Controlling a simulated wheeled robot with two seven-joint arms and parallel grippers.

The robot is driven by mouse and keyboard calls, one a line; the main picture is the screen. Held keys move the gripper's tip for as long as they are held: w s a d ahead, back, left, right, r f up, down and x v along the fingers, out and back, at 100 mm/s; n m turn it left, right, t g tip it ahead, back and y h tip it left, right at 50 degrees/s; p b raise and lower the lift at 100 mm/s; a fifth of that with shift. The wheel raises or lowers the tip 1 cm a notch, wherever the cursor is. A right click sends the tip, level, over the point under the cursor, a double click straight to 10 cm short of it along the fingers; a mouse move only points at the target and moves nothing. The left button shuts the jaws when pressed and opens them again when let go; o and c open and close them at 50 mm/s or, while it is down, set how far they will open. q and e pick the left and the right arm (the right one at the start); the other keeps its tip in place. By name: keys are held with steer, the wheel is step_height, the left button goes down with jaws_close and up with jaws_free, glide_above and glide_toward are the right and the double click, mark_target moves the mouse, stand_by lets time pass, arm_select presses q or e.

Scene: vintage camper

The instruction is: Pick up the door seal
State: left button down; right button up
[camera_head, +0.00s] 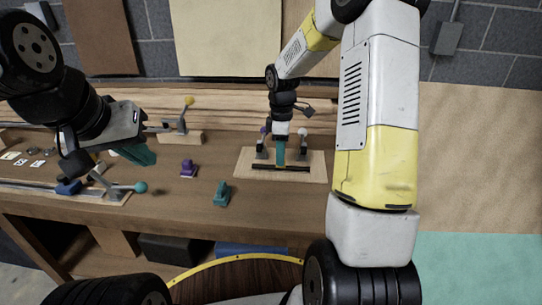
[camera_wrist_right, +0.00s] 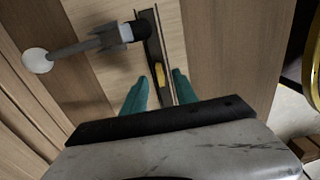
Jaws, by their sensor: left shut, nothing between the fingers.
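A long, thin dark strip, which looks like the door seal (camera_head: 291,169), lies along the front of a light wooden board (camera_head: 309,176) on the workbench. In the right wrist view the strip (camera_wrist_right: 152,50) runs between my teal fingers and has a small yellow piece (camera_wrist_right: 160,75) on it. My right gripper (camera_head: 281,161) points down over the strip. In the wrist view its fingers (camera_wrist_right: 162,77) are apart, with the strip showing in the gap; contact cannot be told. My left gripper (camera_head: 145,156) is shut and empty, above the left part of the bench.
Toggle clamps with a purple knob (camera_head: 264,130) and a white knob (camera_head: 302,132) flank my right gripper on the board. A purple clip (camera_head: 188,168) and a teal clip (camera_head: 222,194) lie on the bench. A teal-knobbed clamp (camera_head: 140,188) is below my left gripper.

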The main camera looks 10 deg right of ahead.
steer(key=shift+d+f, duration=0.1)
steer(key=shift+f, duration=1.25)
jaws_close()
steer(key=shift+r, duration=0.1)
